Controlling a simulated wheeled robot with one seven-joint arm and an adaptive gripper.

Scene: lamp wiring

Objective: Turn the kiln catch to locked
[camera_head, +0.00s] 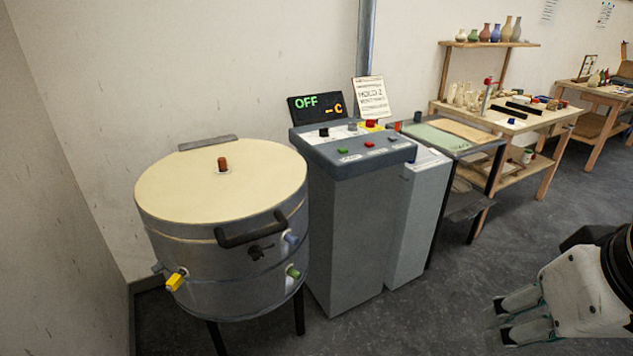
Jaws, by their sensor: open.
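The round kiln (220,262) stands at the left with its cream lid (250,180) down. A thick black handle (250,231) crosses the lid's front edge. Just below it on the front wall is a small black catch (261,251); its turned position is too small to tell. My gripper (500,320) is at the bottom right, open and empty, with its fingers pointing left. It is well apart from the kiln, with the control cabinet and floor between them in the picture.
A yellow fitting (175,281), a blue one (291,238) and a green one (293,272) stick out of the kiln. A grey control cabinet (345,230) stands close at its right, with a display (316,106) reading OFF. Workbenches (505,118) stand farther right. Dark floor (430,310) lies clear in front.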

